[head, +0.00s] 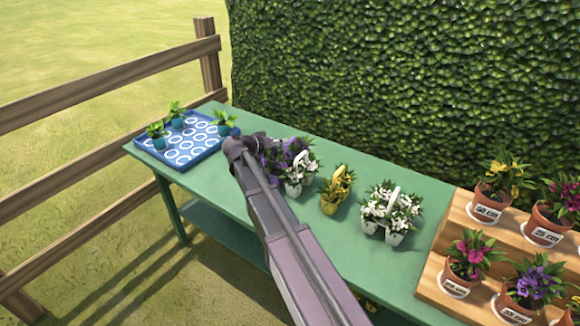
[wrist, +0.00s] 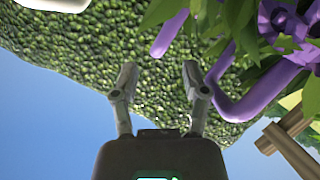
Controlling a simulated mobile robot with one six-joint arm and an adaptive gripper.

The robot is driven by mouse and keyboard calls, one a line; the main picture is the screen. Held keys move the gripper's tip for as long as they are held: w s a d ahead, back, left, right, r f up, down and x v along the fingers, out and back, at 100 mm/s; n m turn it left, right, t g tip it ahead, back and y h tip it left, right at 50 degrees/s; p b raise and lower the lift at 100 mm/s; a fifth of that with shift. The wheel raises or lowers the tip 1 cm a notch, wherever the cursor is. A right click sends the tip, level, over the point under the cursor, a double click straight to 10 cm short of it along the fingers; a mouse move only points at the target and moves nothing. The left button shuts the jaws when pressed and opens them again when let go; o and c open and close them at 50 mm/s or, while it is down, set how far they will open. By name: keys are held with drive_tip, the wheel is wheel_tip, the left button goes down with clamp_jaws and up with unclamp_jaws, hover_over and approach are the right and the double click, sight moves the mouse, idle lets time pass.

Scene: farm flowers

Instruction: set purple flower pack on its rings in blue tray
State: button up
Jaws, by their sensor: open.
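The purple flower pack (head: 272,163) stands on the green table, partly hidden behind my arm and beside a white-flowered pack. In the wrist view its purple handle (wrist: 240,110) and purple flowers fill the upper right. My gripper (wrist: 160,80) is open, with nothing between its fingers; the handle is to the right of them, apart. In the head view my arm's end is at the purple pack's left side and the fingers are hidden. The blue tray (head: 211,146) with white rings lies at the table's left end, holding several small green plants in teal pots.
On the green table (head: 255,208) stand a white-flowered pack (head: 298,178), a yellow pack (head: 336,190) and another white pack (head: 392,210). A wooden stepped stand (head: 450,245) with potted flowers is at right. A hedge (head: 400,80) rises behind, a wooden fence (head: 100,85) at left.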

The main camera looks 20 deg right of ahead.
sight(290, 141)
drive_tip(key=shift+b+x, duration=0.75)
drive_tip(key=shift+x, duration=1.85)
drive_tip(key=shift+s+r, duration=0.1)
clamp_jaws()
